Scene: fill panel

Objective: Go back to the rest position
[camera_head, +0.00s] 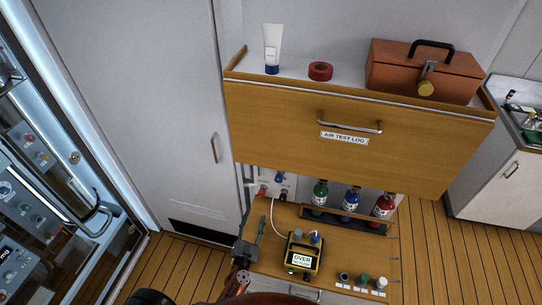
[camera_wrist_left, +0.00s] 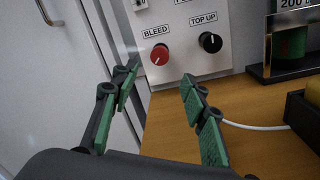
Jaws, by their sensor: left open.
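My left gripper (camera_head: 253,228) is at the left end of the low wooden bench in the head view, below the white fill panel (camera_head: 271,184). In the left wrist view its two green-padded fingers (camera_wrist_left: 159,78) are spread apart with nothing between them. Beyond the fingertips, the panel shows a red BLEED knob (camera_wrist_left: 160,53) and a black TOP UP knob (camera_wrist_left: 210,42). The fingers appear apart from both knobs. My right gripper is not in view.
A yellow meter reading OVER (camera_head: 303,258) stands on the bench (camera_head: 340,255), near a white hose (camera_head: 276,222). Green (camera_head: 320,194), blue (camera_head: 351,199) and red (camera_head: 384,206) bottles stand in a rack. The AIR TEST LOG drawer (camera_head: 380,150) overhangs the bench. A cabinet (camera_head: 60,210) stands left.

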